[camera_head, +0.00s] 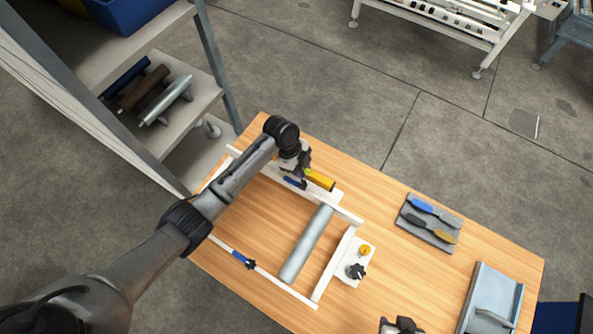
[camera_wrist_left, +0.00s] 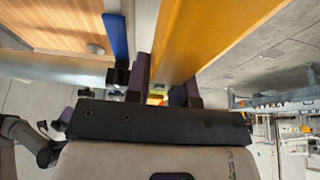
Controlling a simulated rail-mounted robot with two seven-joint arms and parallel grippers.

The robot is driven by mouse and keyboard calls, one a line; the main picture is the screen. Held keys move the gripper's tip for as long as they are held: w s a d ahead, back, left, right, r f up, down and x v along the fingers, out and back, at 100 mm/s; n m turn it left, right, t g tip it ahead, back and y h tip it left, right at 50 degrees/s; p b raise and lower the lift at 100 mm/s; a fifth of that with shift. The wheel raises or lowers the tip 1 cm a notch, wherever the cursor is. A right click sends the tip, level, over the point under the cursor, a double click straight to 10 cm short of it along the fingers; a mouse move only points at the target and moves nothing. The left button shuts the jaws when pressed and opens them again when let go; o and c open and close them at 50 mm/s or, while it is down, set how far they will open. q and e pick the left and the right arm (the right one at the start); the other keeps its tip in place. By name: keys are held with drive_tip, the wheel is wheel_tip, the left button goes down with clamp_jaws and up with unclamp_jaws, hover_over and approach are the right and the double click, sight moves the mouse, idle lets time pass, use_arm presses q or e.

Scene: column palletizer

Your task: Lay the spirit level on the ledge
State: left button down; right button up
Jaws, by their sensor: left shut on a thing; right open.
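The yellow spirit level (camera_head: 320,180) is in my left gripper (camera_head: 301,172), over the far white board of a frame on the wooden table. In the left wrist view the level (camera_wrist_left: 215,35) runs up and right from between the dark fingers (camera_wrist_left: 165,88), which are shut on it. The pale board (camera_head: 335,195) under the level looks like the ledge; I cannot tell whether the level touches it. A blue-handled clamp (camera_head: 294,183) is beside the gripper. The tip of my right gripper (camera_head: 402,327) shows at the bottom edge, open.
A grey cylinder (camera_head: 306,245) lies inside the white frame. A small plate (camera_head: 352,262) with a yellow and a black knob stands right of it. A grey tray (camera_head: 428,226) holds blue and yellow tools. A grey handled piece (camera_head: 492,300) is at right. A shelf (camera_head: 190,105) stands left.

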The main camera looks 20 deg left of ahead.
use_arm(q)
drive_tip(key=shift+w+a+f, duration=0.2)
drive_tip(key=shift+a+f, duration=0.3)
drive_tip(key=shift+a, duration=0.3)
drive_tip(key=shift+f, duration=1.95)
drive_tip(key=shift+f, duration=0.1)
drive_tip(key=shift+f, duration=0.15)
drive_tip(key=c, duration=1.3)
unclamp_jaws()
drive_tip(key=shift+o, duration=0.2)
drive_tip(key=shift+v, duration=6.25)
drive_tip(key=shift+d, duration=0.2)
